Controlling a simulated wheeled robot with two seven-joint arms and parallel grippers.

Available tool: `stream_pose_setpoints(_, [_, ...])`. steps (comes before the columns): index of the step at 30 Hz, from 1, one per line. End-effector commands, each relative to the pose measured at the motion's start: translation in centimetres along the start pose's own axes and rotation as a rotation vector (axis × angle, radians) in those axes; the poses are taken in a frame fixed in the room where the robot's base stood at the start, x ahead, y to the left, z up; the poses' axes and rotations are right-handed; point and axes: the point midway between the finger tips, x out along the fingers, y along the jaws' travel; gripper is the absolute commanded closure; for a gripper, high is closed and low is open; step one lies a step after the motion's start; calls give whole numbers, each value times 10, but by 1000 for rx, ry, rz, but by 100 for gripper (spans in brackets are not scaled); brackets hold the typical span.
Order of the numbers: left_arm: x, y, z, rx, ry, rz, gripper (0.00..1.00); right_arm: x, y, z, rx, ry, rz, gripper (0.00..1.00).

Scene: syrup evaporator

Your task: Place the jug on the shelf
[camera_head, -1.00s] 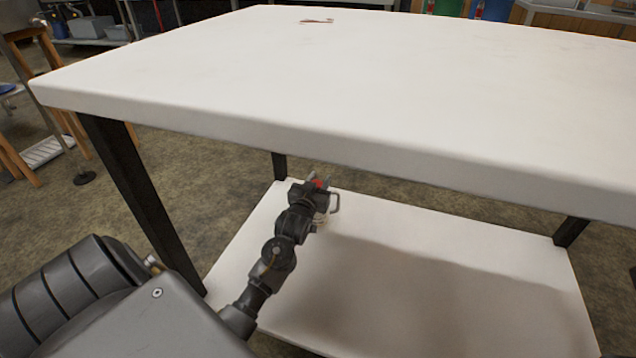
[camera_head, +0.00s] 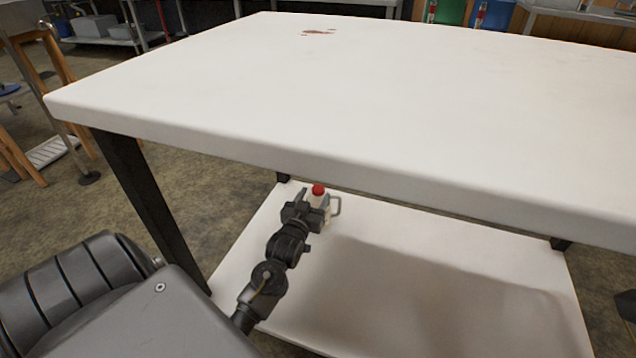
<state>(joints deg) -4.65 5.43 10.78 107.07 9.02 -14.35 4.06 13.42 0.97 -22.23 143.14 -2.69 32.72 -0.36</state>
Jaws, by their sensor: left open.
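The jug (camera_head: 325,202) is small and pale, with a red cap and a loop handle on its right side. It appears upright on the white lower shelf (camera_head: 400,235) of the table, near its back left part and under the tabletop's front edge. My left gripper (camera_head: 303,198) is open, just in front and to the left of the jug, and hides part of its body. I cannot tell whether the fingers touch the jug. My right gripper is out of view.
The white tabletop (camera_head: 350,90) overhangs the shelf, with a small reddish-brown mark at its far left. A dark table leg (camera_head: 140,195) stands left of my arm. The shelf right of the jug is clear. A stool and metal racks stand at the far left.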

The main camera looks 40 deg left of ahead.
Motion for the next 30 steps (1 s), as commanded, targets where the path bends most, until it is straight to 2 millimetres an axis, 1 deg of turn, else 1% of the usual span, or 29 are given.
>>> stream_pose_setpoints(1, [-12, 0, -3, 0, -3, 0, 45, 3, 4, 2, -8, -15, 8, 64])
stream_pose_setpoints(3, [-26, 0, -3, 0, -4, -1, 45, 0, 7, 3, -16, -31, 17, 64])
stream_pose_setpoints(6, [-41, 0, -2, 0, -2, -1, 45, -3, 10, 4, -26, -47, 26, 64])
stream_pose_setpoints(10, [-54, 0, -2, 0, 0, -1, 45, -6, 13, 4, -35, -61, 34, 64])
stream_pose_setpoints(15, [-59, 0, 0, 0, 1, -1, 45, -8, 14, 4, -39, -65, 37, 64])
stream_pose_setpoints(30, [-58, 0, -1, 0, 1, -1, 45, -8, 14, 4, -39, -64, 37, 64])
